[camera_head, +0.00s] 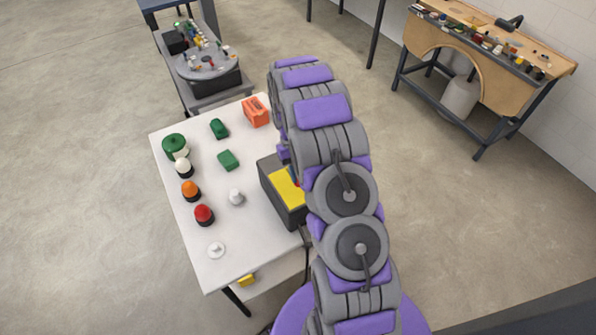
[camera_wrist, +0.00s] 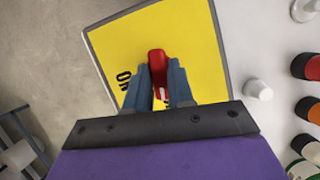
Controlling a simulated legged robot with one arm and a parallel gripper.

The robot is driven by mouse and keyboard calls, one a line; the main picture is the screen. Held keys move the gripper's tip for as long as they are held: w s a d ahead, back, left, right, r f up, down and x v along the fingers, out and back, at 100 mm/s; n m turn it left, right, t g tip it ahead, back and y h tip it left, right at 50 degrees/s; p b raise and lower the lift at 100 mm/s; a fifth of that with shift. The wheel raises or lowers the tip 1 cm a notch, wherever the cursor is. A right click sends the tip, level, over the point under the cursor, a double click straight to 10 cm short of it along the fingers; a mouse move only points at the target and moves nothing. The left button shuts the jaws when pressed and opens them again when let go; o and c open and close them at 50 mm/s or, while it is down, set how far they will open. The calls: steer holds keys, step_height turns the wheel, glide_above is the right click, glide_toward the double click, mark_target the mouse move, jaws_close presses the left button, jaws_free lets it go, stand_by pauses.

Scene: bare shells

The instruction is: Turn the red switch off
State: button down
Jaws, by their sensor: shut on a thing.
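The red switch (camera_wrist: 156,62) stands on a yellow panel (camera_wrist: 196,45) in the wrist view, with the letters "ON" printed beside it. My gripper (camera_wrist: 161,88) is over the panel, its two blue fingers shut on the switch from both sides. In the head view the yellow panel (camera_head: 284,187) tops a dark box (camera_head: 286,208) at the right side of the white table. There my arm covers part of the box and hides most of the switch and my gripper.
The white table (camera_head: 225,258) also holds red (camera_head: 204,215), orange (camera_head: 190,190) and white (camera_head: 183,168) domed buttons, a green round part (camera_head: 174,146), green blocks and an orange box (camera_head: 255,111). A grey round stand (camera_head: 209,66) and a wooden workbench (camera_head: 480,60) are further back.

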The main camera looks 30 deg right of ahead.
steer(key=shift+s+a+f+n+h, duration=0.1)
steer(key=shift+n+h, duration=0.4)
steer(key=shift+n, duration=0.6)
steer(key=shift+f, duration=0.1)
steer(key=c, duration=1)
jaws_free()
steer(key=shift+a, duration=0.15)
steer(key=shift+c, duration=0.2)
steer(key=shift+d+p, duration=0.3)
steer(key=shift+d, duration=0.1)
steer(key=v, duration=1.7)
steer(key=shift+w+p, duration=0.3)
steer(key=shift+w, duration=0.05)
